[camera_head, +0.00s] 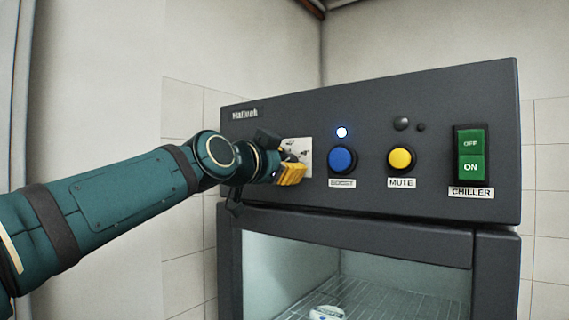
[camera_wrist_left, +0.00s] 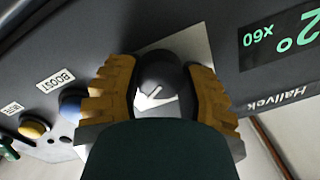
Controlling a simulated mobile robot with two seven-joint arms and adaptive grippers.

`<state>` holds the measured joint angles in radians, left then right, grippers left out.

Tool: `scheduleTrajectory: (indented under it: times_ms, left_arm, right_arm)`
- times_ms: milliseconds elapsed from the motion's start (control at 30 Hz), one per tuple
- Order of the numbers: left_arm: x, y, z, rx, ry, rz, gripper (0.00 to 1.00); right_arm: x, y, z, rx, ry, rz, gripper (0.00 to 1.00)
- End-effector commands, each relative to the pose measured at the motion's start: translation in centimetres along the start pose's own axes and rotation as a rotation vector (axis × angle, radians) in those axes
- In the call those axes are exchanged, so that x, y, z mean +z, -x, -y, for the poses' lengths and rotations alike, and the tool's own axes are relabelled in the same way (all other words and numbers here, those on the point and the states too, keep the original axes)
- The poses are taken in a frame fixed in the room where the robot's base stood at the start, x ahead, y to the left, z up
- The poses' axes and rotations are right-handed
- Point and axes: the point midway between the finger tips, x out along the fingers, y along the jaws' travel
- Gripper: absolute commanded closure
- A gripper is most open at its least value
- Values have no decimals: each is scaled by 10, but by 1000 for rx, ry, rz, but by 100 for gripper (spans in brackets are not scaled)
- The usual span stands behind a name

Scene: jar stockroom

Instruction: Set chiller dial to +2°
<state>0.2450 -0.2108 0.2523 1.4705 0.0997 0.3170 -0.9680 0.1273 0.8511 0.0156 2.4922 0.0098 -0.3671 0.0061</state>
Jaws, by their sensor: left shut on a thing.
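The chiller dial (camera_wrist_left: 158,82) is a dark round knob with a white pointer mark on a pale plate, seen close in the left wrist view. My left gripper (camera_head: 290,173) is at the left end of the control panel. Its yellow fingers are shut on the dial, one on each side, in the left wrist view (camera_wrist_left: 163,92). In the head view the gripper hides the dial, and part of the pale plate (camera_head: 304,146) shows. A dark display (camera_wrist_left: 280,38) has green figures, a large 2° cut by the picture edge and smaller characters. My right gripper is not in view.
The dark chiller panel (camera_head: 365,112) also carries a blue button (camera_head: 342,159), a yellow MUTE button (camera_head: 401,159) and a green OFF/ON switch (camera_head: 471,154). A small light glows above the blue button. Below, a glass door (camera_head: 400,265) shows a wire shelf with a white-topped thing.

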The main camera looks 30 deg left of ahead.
Motion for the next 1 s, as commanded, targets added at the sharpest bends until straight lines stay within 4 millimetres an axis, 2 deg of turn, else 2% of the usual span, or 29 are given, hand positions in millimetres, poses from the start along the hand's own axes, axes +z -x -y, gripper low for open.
scheduleTrajectory:
  times_ms: [367, 1000]
  left_arm:
    - [-1, 0, 0, 2, 106, 2, 96]
    - [-2, 0, 3, 16, 679, 22, 96]
  right_arm:
    - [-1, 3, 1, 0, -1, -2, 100]
    - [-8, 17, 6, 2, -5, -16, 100]
